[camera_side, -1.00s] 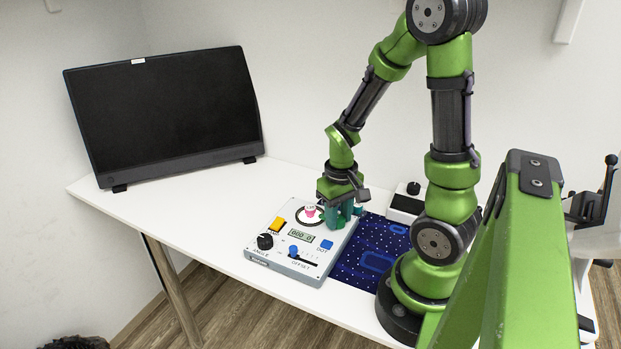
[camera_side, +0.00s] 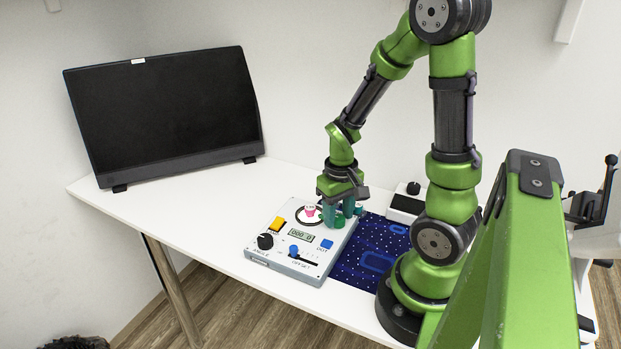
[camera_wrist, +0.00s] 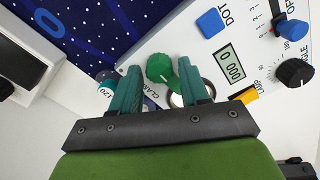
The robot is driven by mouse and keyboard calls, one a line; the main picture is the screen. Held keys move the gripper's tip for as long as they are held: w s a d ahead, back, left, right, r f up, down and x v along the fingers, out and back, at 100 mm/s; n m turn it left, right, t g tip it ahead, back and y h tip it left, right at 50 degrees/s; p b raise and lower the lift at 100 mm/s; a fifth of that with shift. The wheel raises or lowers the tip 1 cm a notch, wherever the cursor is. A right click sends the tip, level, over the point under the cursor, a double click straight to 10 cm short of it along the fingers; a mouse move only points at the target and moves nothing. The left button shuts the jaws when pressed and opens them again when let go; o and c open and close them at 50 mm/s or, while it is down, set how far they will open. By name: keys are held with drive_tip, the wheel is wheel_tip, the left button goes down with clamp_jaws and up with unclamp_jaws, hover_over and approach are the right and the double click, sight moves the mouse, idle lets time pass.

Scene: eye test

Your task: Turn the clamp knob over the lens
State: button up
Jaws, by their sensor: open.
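The green clamp knob (camera_wrist: 160,68), with a light pointer line and a partly covered label beside it, sits on the white instrument box (camera_wrist: 200,55). My gripper (camera_wrist: 159,66) is open, with one teal finger on each side of the knob in the wrist view. I cannot tell whether the fingers touch it. The lens area shows only in part, as a round rim (camera_wrist: 177,101) behind the right finger. In the side view my gripper (camera_side: 341,212) is low over the far right part of the box (camera_side: 325,258), beside a dark ring (camera_side: 298,216) with a pink mark inside.
The box carries a yellow button (camera_side: 277,224), blue DOT button (camera_side: 326,244), display (camera_side: 301,234), black ANGLE knob (camera_side: 265,241) and blue OFFSET slider (camera_side: 294,250). A starry blue mat (camera_side: 352,270) lies right of it. A monitor (camera_side: 165,110) stands back left; the left tabletop is clear.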

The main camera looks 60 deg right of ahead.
sight(338, 217)
wheel_tip(338, 217, up, 16)
drive_tip(key=shift+r, duration=0.25)
idle(0.3)
drive_tip(key=a+r+n+t+y, duration=0.1)
drive_tip(key=a+t, duration=0.2)
drive_tip(key=a, duration=0.4)
drive_tip(key=w+a+r+t+y, duration=0.1)
drive_tip(key=a+t, duration=0.3)
drive_tip(key=a, duration=0.4)
drive_tip(key=shift+a+r+n, duration=0.15)
drive_tip(key=shift+r+n, duration=0.25)
drive_tip(key=shift+r, duration=0.4)
